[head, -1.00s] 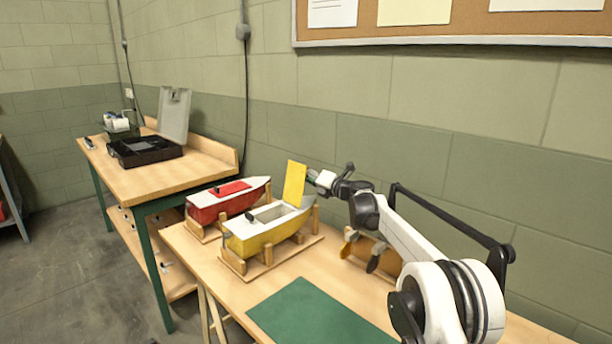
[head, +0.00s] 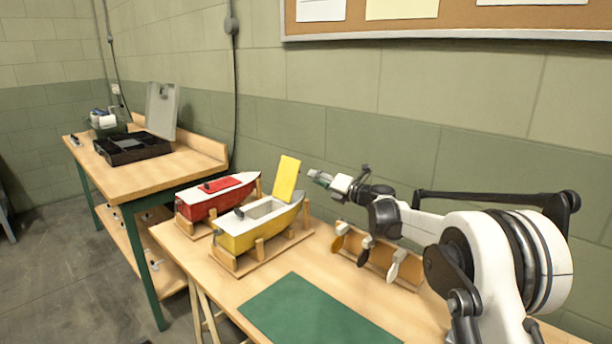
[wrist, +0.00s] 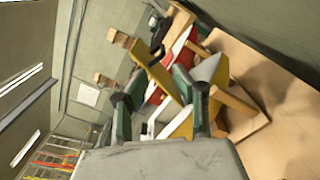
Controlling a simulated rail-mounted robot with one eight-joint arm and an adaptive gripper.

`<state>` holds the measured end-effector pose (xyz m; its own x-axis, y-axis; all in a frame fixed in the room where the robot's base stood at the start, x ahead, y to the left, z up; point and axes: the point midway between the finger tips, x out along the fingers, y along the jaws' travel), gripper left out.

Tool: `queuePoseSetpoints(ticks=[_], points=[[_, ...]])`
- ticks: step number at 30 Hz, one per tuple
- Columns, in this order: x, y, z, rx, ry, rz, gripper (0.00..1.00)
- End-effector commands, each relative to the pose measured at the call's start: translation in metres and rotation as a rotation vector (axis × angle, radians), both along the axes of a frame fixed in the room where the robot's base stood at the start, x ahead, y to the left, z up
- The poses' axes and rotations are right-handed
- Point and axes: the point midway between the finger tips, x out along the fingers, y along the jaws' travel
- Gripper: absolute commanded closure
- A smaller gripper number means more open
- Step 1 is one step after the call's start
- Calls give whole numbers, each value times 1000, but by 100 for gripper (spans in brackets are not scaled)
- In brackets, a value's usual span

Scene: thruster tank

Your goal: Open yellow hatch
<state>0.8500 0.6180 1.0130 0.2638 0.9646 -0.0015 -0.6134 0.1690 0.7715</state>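The yellow boat (head: 243,236) sits in a wooden cradle on the near bench. Its yellow hatch (head: 286,179) stands raised at the boat's right end, tilted slightly back, and the grey deck opening (head: 262,209) is uncovered. The hatch also shows as a yellow strip in the wrist view (wrist: 157,72). My gripper (head: 314,175) is just right of the hatch, with a small gap between them in the head view. In the wrist view its green fingers (wrist: 160,108) are spread apart with nothing gripped between them.
A red boat (head: 216,198) with its red hatch lying flat stands behind the yellow one. A wooden rack with propellers (head: 376,262) is below my arm. A green mat (head: 315,313) lies at the front. An open black case (head: 133,148) is on the far bench.

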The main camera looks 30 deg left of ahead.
Motion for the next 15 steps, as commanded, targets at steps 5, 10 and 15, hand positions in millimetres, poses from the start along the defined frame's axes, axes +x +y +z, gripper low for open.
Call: queuePoseSetpoints(ticks=[5,10,15], points=[[-4,-17,1,1,1,-2,74],[-6,-20,2,2,1,-1,74],[-5,-20,2,2,1,-1,74]])
